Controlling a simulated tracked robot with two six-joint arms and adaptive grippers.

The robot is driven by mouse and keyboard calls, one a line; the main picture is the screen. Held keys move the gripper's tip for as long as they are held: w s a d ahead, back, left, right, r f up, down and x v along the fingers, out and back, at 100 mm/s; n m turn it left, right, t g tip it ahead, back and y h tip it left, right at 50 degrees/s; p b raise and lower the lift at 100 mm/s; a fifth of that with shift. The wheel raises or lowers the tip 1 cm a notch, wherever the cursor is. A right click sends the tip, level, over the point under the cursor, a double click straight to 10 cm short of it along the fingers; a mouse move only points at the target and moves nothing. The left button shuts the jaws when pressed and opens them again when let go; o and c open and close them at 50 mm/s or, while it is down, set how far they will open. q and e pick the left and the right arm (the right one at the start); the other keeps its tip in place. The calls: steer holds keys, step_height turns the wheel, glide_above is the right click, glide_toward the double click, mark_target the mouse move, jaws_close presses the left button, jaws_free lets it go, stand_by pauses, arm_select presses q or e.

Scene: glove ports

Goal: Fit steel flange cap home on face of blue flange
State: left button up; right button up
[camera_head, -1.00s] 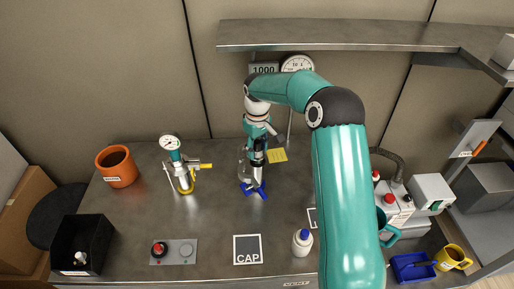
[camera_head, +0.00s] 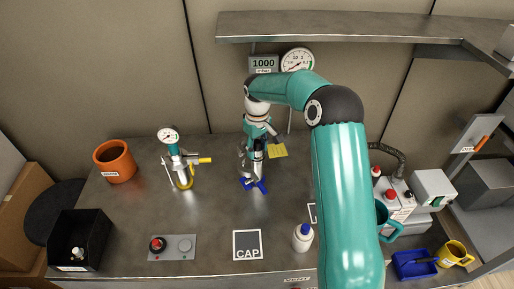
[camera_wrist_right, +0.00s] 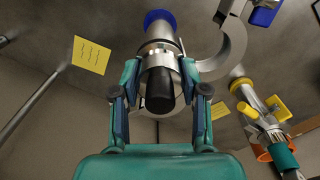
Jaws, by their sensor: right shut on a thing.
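My right gripper (camera_head: 255,160) is above the blue parts (camera_head: 254,185) at the back middle of the bench. In the right wrist view, its two fingers (camera_wrist_right: 160,98) are shut on the black knob (camera_wrist_right: 160,90) of the steel flange cap (camera_wrist_right: 160,50). The blue flange (camera_wrist_right: 159,18) shows as a ring beyond the cap, in line with it. I cannot tell whether the cap touches the flange face. An open silver clamp ring (camera_wrist_right: 238,42) with a blue end piece (camera_wrist_right: 263,14) is beside the cap. My left gripper is not in view.
An empty CAP square (camera_head: 247,245) lies at the front. A gauge fitting with a yellow handle (camera_head: 177,160) stands at left, near an orange pot (camera_head: 115,161). A white bottle (camera_head: 302,238) stands front right. A shelf (camera_head: 350,27) overhangs the back.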

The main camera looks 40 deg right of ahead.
steer(key=shift+f, duration=0.3)
stand_by(0.5)
steer(key=o, duration=1.4)
steer(key=shift+c, duration=0.2)
step_height(320, 180, up, 12)
steer(key=shift+r, duration=0.1)
